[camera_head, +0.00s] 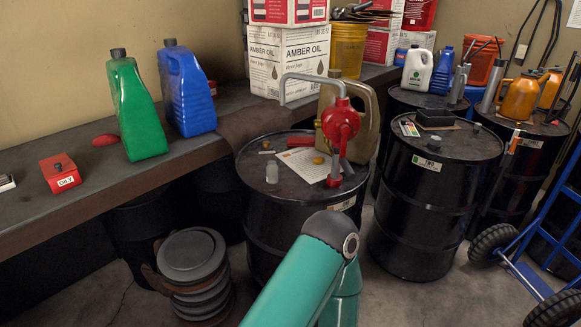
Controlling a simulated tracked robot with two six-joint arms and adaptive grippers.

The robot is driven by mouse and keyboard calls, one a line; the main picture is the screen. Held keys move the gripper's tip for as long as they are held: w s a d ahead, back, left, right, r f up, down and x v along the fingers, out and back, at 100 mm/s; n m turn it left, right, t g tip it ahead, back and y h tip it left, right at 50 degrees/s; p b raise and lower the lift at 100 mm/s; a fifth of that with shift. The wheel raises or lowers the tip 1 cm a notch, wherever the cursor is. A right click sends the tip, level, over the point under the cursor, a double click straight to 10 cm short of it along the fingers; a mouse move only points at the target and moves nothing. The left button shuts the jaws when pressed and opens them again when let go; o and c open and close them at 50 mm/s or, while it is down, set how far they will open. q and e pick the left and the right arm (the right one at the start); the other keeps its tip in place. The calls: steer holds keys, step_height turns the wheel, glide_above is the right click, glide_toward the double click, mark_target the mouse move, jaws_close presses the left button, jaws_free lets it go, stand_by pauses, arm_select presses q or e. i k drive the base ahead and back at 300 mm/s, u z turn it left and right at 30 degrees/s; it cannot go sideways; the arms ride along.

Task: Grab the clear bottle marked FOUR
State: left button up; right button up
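One of my teal arms comes up from the bottom centre, in front of the near drum. Neither of my grippers shows.
A red hand pump (341,122), a paper sheet (310,164) and a tan jerry can (352,118) crowd the near drum. A drum labelled TWO (425,195) stands to its right. Green (138,110) and blue (187,92) jugs stand on the left bench. A blue hand truck (541,236) stands right.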

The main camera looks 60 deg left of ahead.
mark_target(271, 168)
steer(key=z, duration=0.05)
steer(key=i, duration=2.65)
steer(key=u, duration=2.4)
